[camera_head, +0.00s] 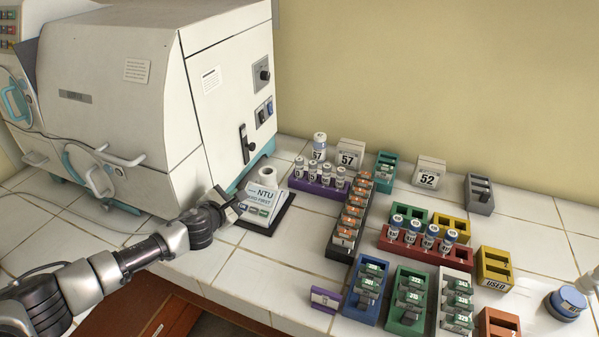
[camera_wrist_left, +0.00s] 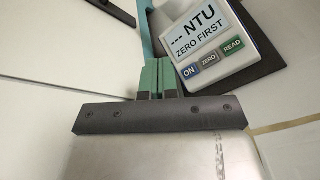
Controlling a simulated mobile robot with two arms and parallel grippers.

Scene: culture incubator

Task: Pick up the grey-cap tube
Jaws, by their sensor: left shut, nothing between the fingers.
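I cannot single out one grey-cap tube for sure. In the head view, several small tubes with pale or greyish caps (camera_head: 326,168) stand upright in a purple rack (camera_head: 315,187). Several tubes with blue caps (camera_head: 430,229) stand in a red rack (camera_head: 458,257). My left gripper (camera_head: 232,204) is left of the purple rack, close to the NTU meter (camera_head: 263,200). In the left wrist view, the fingertips of my left gripper (camera_wrist_left: 158,78) are together and empty beside the meter (camera_wrist_left: 212,40). My right gripper is not in view.
A large white machine (camera_head: 150,85) fills the left. A dark rack of orange-marked pieces (camera_head: 340,251) stands right of the purple rack. Blue (camera_head: 362,308), green and white racks stand in front. Number blocks (camera_head: 429,172) stand behind. Tiles between meter and dark rack are clear.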

